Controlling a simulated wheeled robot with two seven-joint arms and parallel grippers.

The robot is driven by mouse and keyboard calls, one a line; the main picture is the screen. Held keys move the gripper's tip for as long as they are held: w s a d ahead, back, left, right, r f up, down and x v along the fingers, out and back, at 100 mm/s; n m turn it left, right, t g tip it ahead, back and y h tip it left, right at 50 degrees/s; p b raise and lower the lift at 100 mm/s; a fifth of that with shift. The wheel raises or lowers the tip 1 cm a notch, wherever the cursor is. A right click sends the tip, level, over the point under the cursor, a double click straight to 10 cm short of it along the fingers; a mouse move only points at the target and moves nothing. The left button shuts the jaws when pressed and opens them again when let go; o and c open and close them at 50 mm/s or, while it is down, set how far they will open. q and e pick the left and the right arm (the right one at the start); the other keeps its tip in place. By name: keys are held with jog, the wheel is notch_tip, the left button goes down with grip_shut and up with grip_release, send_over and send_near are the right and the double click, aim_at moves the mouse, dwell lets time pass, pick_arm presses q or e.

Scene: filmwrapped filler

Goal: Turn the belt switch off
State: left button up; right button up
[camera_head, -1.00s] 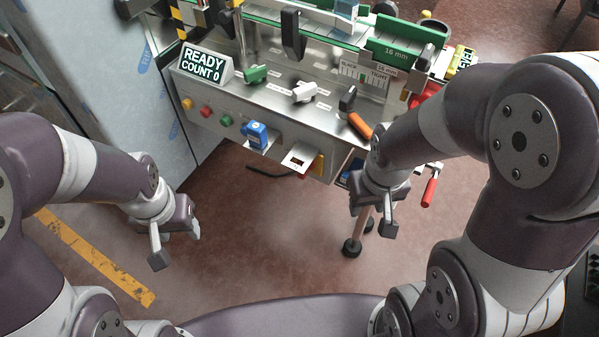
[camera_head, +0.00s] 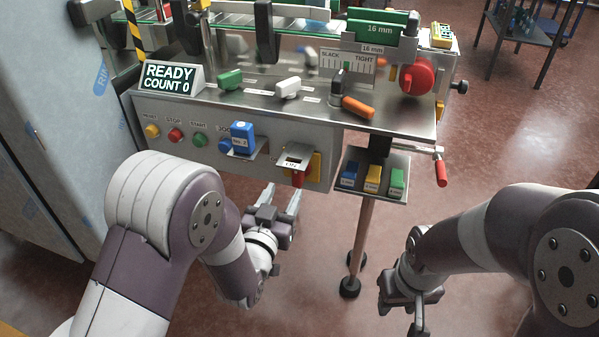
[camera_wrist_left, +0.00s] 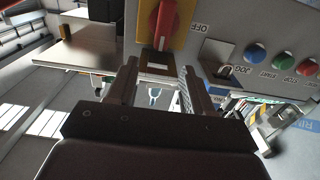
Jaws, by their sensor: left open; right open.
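The switch has a red handle (camera_head: 298,179) on a yellow plate (camera_head: 315,166), at the right end of the machine's front panel. A small metal ledge with a label partly covers it in the head view. In the left wrist view the red handle (camera_wrist_left: 164,25) stands roughly upright on yellow, with the word OFF beside it. My left gripper (camera_head: 281,198) is open and empty, below and in front of the switch; its fingers (camera_wrist_left: 159,75) point toward it, apart from the handle as far as I can tell. My right gripper (camera_head: 402,312) is open and empty, low at the right.
The panel carries yellow, red, green and blue buttons (camera_head: 199,139) and a blue block (camera_head: 242,138). A tray (camera_head: 397,163) with small coloured blocks hangs right of the switch. A red-handled crank (camera_head: 441,172) sticks out further right. A READY display (camera_head: 170,77) stands above.

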pick_arm(q)
jog(key=x, duration=0.9)
jog(key=shift+w+b, duration=0.3)
grip_shut()
